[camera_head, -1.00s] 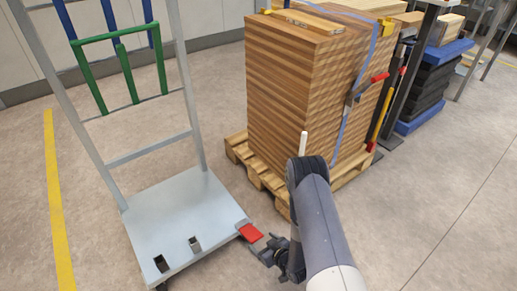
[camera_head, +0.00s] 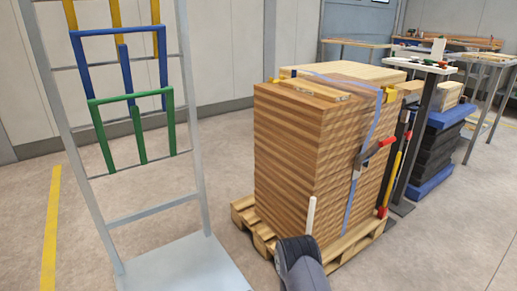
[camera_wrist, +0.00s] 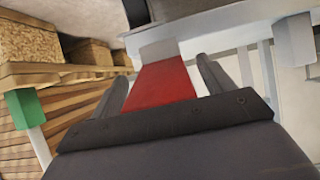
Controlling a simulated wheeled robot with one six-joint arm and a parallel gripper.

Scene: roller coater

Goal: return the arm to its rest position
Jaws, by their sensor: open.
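My gripper (camera_wrist: 165,88) shows in the wrist view with its two dark fingers apart. A red pedal (camera_wrist: 163,84) on the grey cart lies between and beyond the fingers; I cannot tell whether they touch it. In the head view my gripper is out of the picture, and only a dark rounded part of my arm (camera_head: 300,265) shows at the bottom edge. The pedal is also outside the head view.
A grey cart (camera_head: 185,268) with an upright frame and coloured forks stands at left. A strapped stack of wooden boards (camera_head: 290,160) sits on a pallet (camera_head: 355,238) close beyond my arm. Worktables (camera_head: 490,62) stand at the back right. Floor at lower right is clear.

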